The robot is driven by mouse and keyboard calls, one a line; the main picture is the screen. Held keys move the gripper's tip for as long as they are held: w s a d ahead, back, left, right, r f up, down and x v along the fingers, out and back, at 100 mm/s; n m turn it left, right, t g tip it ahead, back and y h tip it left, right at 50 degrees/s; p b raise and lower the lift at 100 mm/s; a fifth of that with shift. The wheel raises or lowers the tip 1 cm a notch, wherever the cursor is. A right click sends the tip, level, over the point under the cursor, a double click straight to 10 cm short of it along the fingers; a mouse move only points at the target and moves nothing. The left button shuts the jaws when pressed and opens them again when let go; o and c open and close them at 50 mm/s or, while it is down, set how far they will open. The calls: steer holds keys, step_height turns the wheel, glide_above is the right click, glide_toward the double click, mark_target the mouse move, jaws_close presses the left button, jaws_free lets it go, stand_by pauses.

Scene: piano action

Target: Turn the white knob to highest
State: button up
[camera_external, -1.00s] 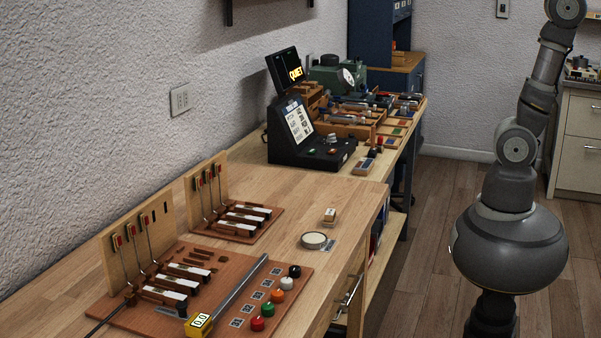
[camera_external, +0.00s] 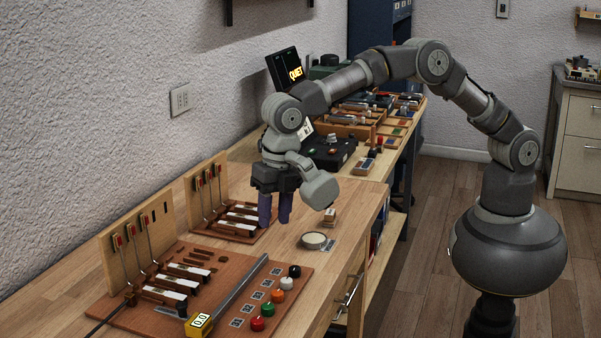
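The white knob (camera_external: 286,283) is a small round knob near the front right edge of the reddish-brown board (camera_external: 215,258). It stands in a row with a black knob (camera_external: 294,270), an orange knob (camera_external: 277,296), a green knob (camera_external: 268,310) and a red knob (camera_external: 257,323). Its pointer or setting is too small to read. My gripper (camera_external: 275,217) points down with its two bluish fingers apart and nothing visible between them. It is above and behind the knob row, over the bench near the smaller key board, and apart from the white knob.
A metal bar (camera_external: 238,288) with a yellow box reading 0.0 (camera_external: 199,323) lies on the board beside the knobs. Key models with upright panels (camera_external: 137,235) stand at left. A round pale disc (camera_external: 314,240) and a small block (camera_external: 330,215) sit right of my gripper.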

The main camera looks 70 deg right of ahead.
mark_target(286, 279)
steer(key=s+f+n, duration=0.1)
steer(key=f, duration=0.1)
steer(key=s+a+f, duration=0.1)
steer(key=f, duration=0.1)
steer(key=s+a+f+n+g, duration=0.1)
steer(key=f, duration=0.1)
steer(key=shift+s+a+n+h, duration=0.1)
steer(key=shift+s+n+h, duration=0.05)
steer(key=shift+n+h, duration=0.2)
step_height(286, 279, down, 7)
steer(key=b, duration=0.3)
steer(key=shift+c, duration=0.5)
jaws_close()
